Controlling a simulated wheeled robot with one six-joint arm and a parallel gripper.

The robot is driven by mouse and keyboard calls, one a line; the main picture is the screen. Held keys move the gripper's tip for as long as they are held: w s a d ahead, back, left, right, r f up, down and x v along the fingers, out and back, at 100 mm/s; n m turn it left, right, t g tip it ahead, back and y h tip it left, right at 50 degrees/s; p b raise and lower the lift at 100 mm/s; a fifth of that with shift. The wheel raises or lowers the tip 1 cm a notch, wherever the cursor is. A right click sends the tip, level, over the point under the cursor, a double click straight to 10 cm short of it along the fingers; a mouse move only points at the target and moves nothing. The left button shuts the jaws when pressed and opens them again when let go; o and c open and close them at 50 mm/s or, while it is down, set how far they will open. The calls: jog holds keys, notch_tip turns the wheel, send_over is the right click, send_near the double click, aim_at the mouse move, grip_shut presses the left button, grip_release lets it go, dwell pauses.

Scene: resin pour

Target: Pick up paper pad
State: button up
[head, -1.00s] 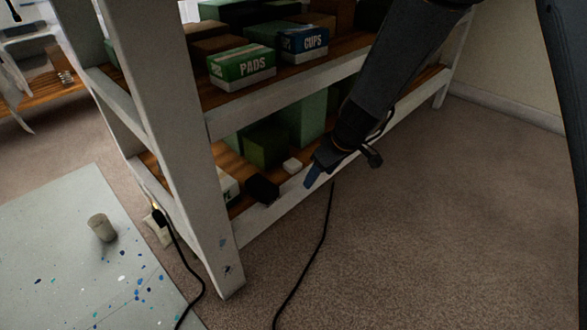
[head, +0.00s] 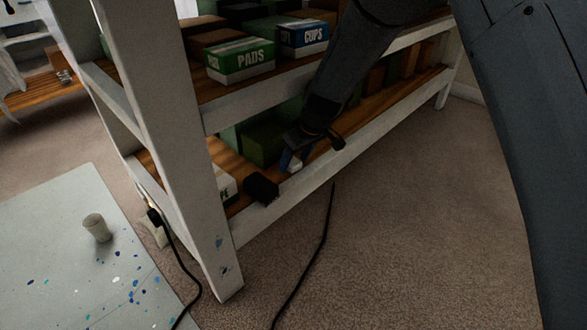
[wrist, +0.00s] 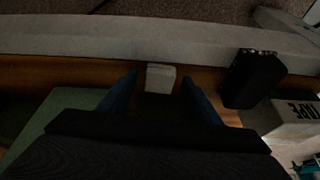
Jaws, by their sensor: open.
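The paper pad looks to be the small white block (wrist: 160,78) on the lower wooden shelf, near its front rail. In the head view the white block (head: 296,165) is partly hidden by my gripper (head: 291,160). In the wrist view my gripper (wrist: 158,90) is open, with one blue finger on each side of the block. A gap shows between the block and each finger. I cannot tell how high the fingertips are above the shelf.
A black adapter (head: 261,188) lies beside the white block, and it also shows in the wrist view (wrist: 252,78). A dark green box (head: 262,145) stands behind. The shelf's white front rail (head: 290,192) is close.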

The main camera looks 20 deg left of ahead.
jog(key=shift+f, duration=0.15)
jog(key=shift+c, duration=0.5)
jog(key=c, duration=1)
jog(key=shift+r+p, duration=0.3)
jog(key=shift+p, duration=0.15)
jog(key=shift+s+d, duration=0.1)
jog(key=shift+d, duration=0.15)
jog(key=s+d, duration=0.2)
jog(key=d, duration=0.3)
jog(key=s+d+b, duration=0.1)
jog(key=s+d, duration=0.2)
jog(key=d, duration=0.2)
jog(key=s+d, duration=0.3)
jog(key=d, duration=0.2)
jog(key=shift+d, duration=0.2)
